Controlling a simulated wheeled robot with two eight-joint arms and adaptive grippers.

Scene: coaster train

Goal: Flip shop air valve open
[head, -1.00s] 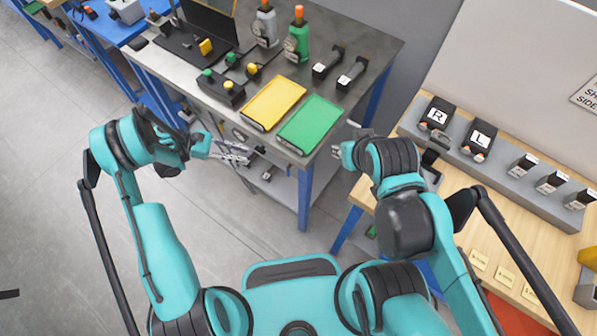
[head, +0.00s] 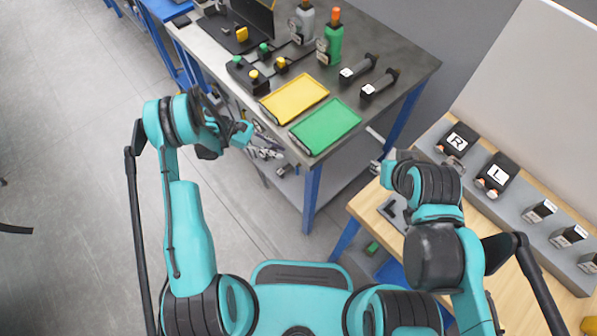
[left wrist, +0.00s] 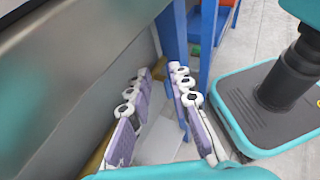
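I cannot make out the shop air valve in either view; nothing shows clearly as a valve handle. My left gripper (head: 264,152) is beside the near left edge of the metal workbench (head: 405,62), lower than its top. In the left wrist view its two fingers (left wrist: 160,118) are spread with a gap between them, and they hold nothing I can see. A tan-yellow piece (left wrist: 96,160) shows partly behind the left finger there; I cannot tell what it is. My right gripper (head: 378,170) is small and partly hidden by its own wrist, between the two benches.
The metal bench carries a yellow tray (head: 294,97), a green tray (head: 325,126), bottles and two dark-handled tools. A wooden bench (head: 362,208) with R and L blocks stands at right. A blue leg (head: 312,197) stands near my left gripper.

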